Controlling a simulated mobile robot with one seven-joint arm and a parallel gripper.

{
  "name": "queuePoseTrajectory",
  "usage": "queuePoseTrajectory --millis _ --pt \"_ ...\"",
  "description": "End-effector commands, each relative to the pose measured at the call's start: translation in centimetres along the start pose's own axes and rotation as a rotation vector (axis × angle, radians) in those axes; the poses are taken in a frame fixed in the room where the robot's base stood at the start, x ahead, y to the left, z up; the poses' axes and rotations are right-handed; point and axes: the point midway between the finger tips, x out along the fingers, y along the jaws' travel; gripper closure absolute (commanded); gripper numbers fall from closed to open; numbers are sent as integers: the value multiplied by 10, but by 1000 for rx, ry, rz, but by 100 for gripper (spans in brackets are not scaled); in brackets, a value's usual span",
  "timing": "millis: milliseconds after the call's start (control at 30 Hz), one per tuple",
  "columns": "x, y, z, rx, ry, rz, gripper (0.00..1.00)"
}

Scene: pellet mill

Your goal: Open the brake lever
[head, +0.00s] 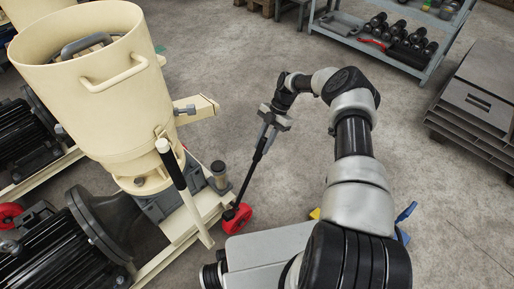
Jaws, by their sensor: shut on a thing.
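The brake lever (253,167) is a long dark bar. It rises at a slant from beside a red wheel (237,218) at the machine's base toward the upper right. My gripper (268,130) is at its upper end and is shut on it. The fingers hide part of the lever's top. The lever's lower end meets the red wheel, and the exact joint is too small to tell.
The cream pellet mill (125,115) stands at the left, with a black motor (60,255) below. A tool shelf (395,45) and a grey stack (480,95) stand right. Floor between is clear.

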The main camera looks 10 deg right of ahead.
Motion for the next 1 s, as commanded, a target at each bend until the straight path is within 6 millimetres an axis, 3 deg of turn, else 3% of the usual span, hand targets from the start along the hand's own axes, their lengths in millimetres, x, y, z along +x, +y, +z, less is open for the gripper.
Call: queuePoseTrajectory --millis 200,333,367,467,800,1000 --pt "1 0 14 0 32 1 100" --pt "0 0 13 -2 30 0 100" --pt "0 0 13 -1 29 0 76" --pt "0 0 13 -1 30 0 60" --pt "-2 0 12 -1 31 -1 59" --pt "-30 1 13 1 29 1 59"
